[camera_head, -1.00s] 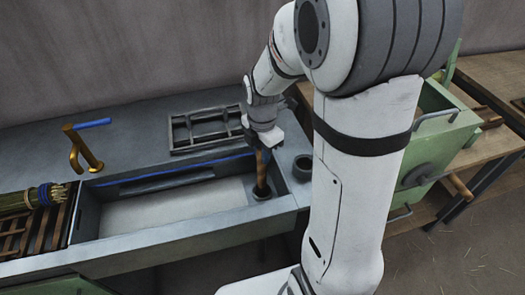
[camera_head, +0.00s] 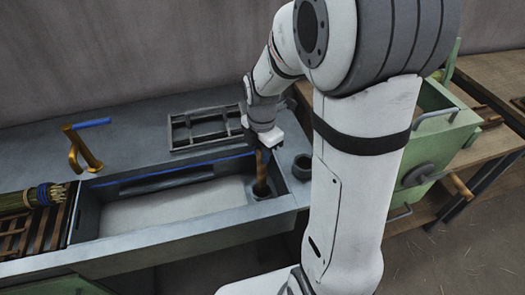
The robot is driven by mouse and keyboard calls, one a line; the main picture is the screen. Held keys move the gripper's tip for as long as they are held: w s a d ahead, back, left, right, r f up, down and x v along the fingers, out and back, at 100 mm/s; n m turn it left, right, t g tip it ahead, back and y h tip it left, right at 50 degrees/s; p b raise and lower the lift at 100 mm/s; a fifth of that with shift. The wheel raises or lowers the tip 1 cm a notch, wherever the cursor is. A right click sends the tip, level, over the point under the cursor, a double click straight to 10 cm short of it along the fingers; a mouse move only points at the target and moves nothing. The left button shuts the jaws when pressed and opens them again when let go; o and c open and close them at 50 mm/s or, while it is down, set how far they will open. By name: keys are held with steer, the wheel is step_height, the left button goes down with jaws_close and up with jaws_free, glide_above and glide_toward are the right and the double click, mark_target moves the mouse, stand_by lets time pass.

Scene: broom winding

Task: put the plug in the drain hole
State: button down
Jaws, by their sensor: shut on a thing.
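The plug shows as a brown handle (camera_head: 260,164) with a dark round base (camera_head: 262,190), upright at the right end of the sink basin (camera_head: 165,209). My gripper (camera_head: 262,146) is above it, shut on the top of the handle. The dark base is low in the basin at its right end. The drain hole itself cannot be made out; the base or the basin wall may hide it. Whether the base is seated or just above the floor cannot be told.
A brass tap (camera_head: 82,152) with a blue lever stands at the back left. A dark rack (camera_head: 205,128) lies behind the basin. A dark cup (camera_head: 303,166) stands right of it. A bound bundle of straw (camera_head: 35,198) lies on slats at the left.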

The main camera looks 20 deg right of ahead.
steer(key=shift+f+b, duration=0.3)
steer(key=shift+f, duration=0.2)
steer(key=c, duration=1.6)
jaws_free()
steer(key=shift+o, duration=0.2)
steer(key=shift+r, duration=0.15)
step_height(320, 180, up, 11)
steer(key=p, duration=0.8)
steer(key=shift+p, duration=0.3)
steer(key=s+r+m+t, duration=0.1)
steer(key=s+r+m, duration=0.3)
steer(key=s+m, duration=0.3)
steer(key=s+r+m+t, duration=0.2)
steer(key=s+r+m, duration=0.2)
steer(key=m, duration=1.1)
steer(key=s, duration=0.3)
steer(key=shift+r+m, duration=0.3)
steer(key=shift+r, duration=0.1)
